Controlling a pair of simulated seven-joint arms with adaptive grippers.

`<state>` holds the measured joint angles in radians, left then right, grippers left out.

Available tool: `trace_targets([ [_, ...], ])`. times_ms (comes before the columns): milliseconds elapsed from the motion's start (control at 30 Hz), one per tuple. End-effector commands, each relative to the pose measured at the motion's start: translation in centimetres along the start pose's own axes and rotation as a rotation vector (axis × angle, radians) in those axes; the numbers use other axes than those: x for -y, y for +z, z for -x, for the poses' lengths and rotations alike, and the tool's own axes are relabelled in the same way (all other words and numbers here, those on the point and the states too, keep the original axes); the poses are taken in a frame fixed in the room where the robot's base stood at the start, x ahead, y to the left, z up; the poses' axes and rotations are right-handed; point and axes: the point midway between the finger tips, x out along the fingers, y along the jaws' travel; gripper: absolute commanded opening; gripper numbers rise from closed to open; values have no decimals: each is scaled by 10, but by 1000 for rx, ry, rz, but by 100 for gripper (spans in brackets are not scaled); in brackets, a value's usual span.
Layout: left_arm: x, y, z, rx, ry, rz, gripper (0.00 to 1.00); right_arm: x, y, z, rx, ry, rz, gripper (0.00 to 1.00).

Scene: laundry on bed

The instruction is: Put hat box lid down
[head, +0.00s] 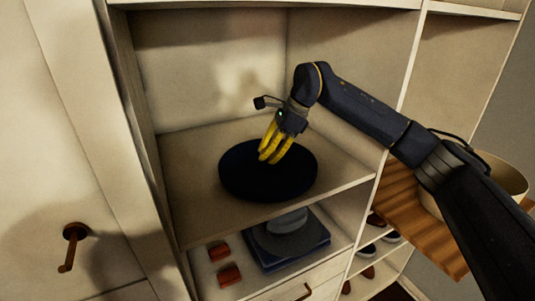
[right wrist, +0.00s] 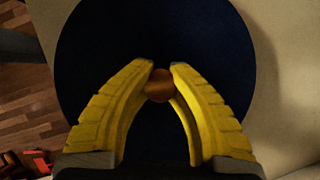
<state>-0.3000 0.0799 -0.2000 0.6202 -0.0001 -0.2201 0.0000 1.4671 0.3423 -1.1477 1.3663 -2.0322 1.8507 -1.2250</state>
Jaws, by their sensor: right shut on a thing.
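The hat box lid (head: 240,185) is a dark navy round disc on the wooden shelf in the head view. In the right wrist view the lid (right wrist: 205,40) fills the middle, with a small brown round knob (right wrist: 159,86) at its centre. My right gripper (head: 268,158) reaches down over the lid with its yellow fingers. In the right wrist view its fingertips (right wrist: 160,80) are closed on the knob. The lid looks level and at or very near the shelf; I cannot tell whether it touches. My left gripper is not in view.
The shelf (head: 195,213) has bare room around the lid, inside side walls. Below are a folded blue stack (head: 315,248) with a grey hat on it and two reddish rolls (head: 229,275). A cabinet door handle (head: 70,245) is at left, a bowl (head: 505,175) at right.

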Motion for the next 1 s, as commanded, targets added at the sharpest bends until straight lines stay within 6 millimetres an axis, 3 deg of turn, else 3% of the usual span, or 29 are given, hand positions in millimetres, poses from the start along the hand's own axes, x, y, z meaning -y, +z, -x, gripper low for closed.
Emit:
trace_targets([
  [400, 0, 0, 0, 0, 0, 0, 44, 0, -2, -3, 0, -1, 0, 0],
  [433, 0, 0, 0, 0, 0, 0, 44, 0, -1, -3, 0, -1, 0, 19],
  [633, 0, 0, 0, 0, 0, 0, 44, 0, -1, -2, 0, -1, 1, 41],
  [1000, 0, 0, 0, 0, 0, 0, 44, 1, 0, 5, 0, -4, 1, 41],
])
